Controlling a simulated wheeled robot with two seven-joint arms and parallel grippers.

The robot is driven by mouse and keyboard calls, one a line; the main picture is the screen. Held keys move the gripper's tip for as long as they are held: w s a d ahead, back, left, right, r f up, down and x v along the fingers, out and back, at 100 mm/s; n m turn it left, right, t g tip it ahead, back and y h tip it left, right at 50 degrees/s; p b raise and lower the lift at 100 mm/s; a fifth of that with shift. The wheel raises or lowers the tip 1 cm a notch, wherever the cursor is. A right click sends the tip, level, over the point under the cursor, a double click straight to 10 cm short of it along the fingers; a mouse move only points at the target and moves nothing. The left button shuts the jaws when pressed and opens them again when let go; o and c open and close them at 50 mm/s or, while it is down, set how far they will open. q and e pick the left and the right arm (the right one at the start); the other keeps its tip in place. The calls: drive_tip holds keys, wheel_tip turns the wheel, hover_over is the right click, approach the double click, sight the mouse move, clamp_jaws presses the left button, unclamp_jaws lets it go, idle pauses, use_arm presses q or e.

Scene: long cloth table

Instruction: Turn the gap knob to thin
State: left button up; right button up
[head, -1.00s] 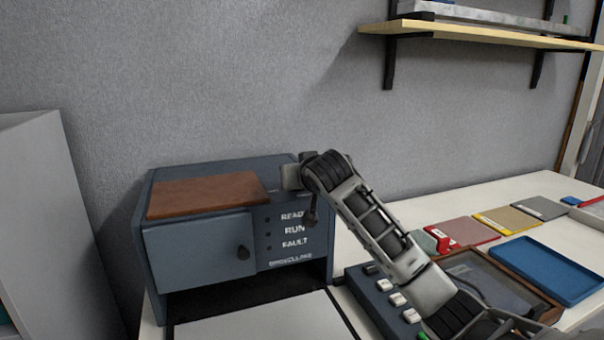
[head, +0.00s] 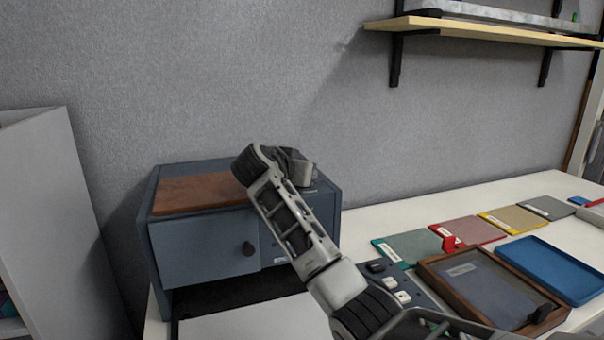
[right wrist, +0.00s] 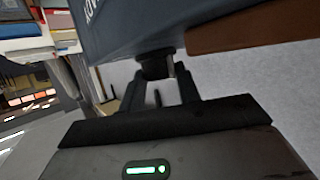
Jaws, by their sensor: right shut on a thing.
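The blue-grey machine (head: 200,252) stands on the table at the left of the head view. My right arm reaches across its front right, and the arm hides most of the panel lettering. In the right wrist view, my right gripper (right wrist: 160,82) is shut on a dark knob (right wrist: 155,62) that sticks out from the blue-grey body. In the head view this knob and the fingertips are hidden behind my wrist. The knob's marks and its setting cannot be read. My left gripper is not in view.
To the right lie a button box (head: 425,298), a wood-framed tray (head: 440,285), a blue tray (head: 550,268) and several coloured cards. A shelf (head: 480,32) hangs above.

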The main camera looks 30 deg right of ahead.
drive_tip(key=shift+f, duration=0.1)
idle(0.4)
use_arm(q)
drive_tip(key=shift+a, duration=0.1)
use_arm(e)
drive_tip(key=o, duration=1)
use_arm(q)
drive_tip(key=b, duration=0.1)
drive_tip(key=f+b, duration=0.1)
drive_tip(key=b, duration=0.1)
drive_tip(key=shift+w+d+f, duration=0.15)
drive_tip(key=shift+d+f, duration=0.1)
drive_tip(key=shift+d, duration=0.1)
use_arm(e)
drive_tip(key=v, duration=1.6)
drive_tip(key=shift+w, duration=0.15)
